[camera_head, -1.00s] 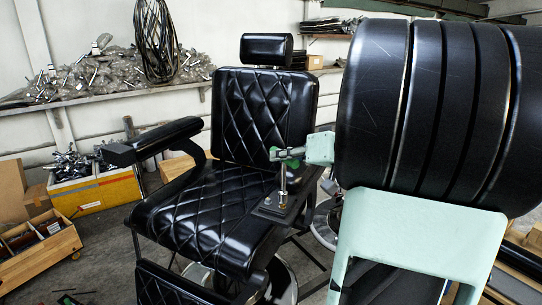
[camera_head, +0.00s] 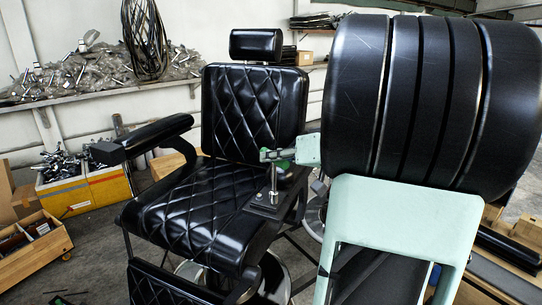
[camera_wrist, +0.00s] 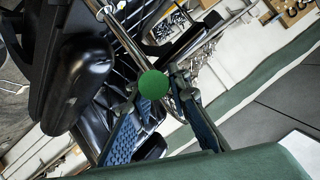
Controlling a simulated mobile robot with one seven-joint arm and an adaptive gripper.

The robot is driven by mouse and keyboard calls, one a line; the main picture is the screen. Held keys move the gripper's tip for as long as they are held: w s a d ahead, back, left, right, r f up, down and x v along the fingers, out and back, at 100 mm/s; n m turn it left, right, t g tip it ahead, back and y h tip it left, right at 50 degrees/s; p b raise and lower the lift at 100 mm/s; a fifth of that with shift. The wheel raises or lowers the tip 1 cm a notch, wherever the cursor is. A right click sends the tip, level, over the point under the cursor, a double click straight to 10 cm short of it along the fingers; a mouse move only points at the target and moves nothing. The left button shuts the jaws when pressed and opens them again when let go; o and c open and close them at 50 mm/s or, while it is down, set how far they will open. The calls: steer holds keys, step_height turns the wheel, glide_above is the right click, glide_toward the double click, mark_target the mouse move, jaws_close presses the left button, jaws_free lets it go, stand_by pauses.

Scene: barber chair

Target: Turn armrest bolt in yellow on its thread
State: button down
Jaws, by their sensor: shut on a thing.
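The black barber chair (camera_head: 190,205) has a raised padded armrest on its left. On its right side, a bare dark mounting plate (camera_head: 262,211) carries a small yellowish bolt (camera_head: 274,197). A slim upright metal tool (camera_head: 274,178) stands over the bolt, its lower end touching or very near it. My gripper (camera_head: 278,155) is shut at the tool's top. In the wrist view, a round green knob (camera_wrist: 153,84) shows between the blue-padded fingers of my gripper (camera_wrist: 158,92). The fingers hide part of the grip, and the bolt cannot be made out there.
My arm hides much of the right side in the head view. A yellow and white box (camera_head: 85,190) of metal parts and a wooden crate (camera_head: 35,246) stand on the floor at left. A shelf (camera_head: 100,94) with bagged parts runs along the wall.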

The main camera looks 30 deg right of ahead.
stand_by(0.3)
steer(key=shift+n+y, duration=0.3)
steer(key=shift+r, duration=2.55)
